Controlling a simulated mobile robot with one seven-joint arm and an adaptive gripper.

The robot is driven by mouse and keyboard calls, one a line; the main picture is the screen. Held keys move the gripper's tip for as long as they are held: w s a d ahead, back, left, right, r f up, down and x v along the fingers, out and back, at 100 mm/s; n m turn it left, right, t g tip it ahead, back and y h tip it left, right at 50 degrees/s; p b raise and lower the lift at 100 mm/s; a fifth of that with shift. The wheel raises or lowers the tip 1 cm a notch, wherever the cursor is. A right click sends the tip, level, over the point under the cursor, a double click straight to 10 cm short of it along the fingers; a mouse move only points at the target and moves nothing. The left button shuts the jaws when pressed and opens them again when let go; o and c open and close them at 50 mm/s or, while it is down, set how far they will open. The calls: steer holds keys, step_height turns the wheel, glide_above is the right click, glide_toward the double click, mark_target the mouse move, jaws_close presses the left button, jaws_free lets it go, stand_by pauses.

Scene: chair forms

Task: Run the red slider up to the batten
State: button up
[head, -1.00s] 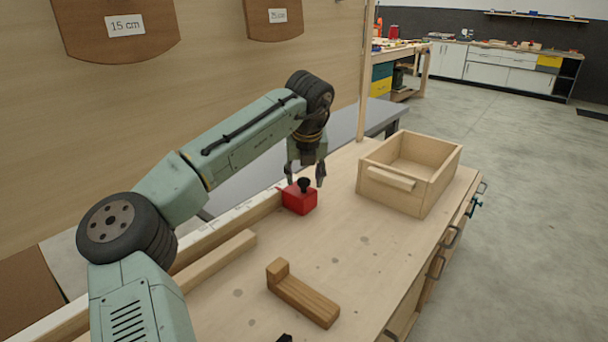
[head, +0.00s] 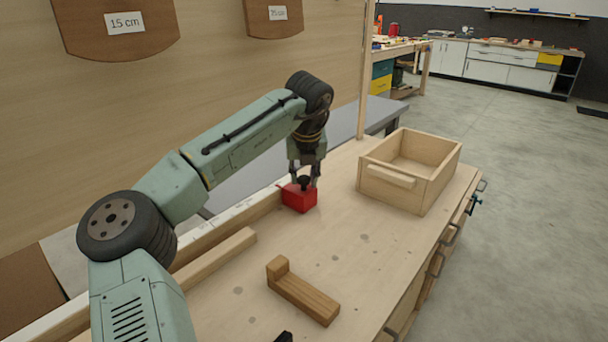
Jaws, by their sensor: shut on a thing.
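The red slider (head: 299,199) is a red block with a black knob (head: 304,182) on top. It sits on the bench beside the long rail at the bench's back edge. My gripper (head: 304,181) points down over it, its fingers shut on the knob and partly hiding it. A pale wooden strip (head: 222,254), which may be the batten, lies nearer to me and left of the slider. Bare bench top shows between the strip and the slider. My arm hides the strip's near end.
An open wooden box (head: 432,190) stands right of the slider. An L-shaped wooden piece (head: 303,298) lies on the bench (head: 360,255) in front. The rail (head: 240,212) with a white strip runs along the back edge. The bench middle is clear.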

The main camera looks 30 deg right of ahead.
jaws_close()
steer(key=s+a, duration=0.4)
steer(key=a, duration=0.8)
steer(key=shift+s+a+p, duration=0.2)
steer(key=shift+a+p, duration=0.15)
steer(key=shift+p, duration=0.05)
steer(key=o, duration=1)
jaws_free()
steer(key=shift+r, duration=0.1)
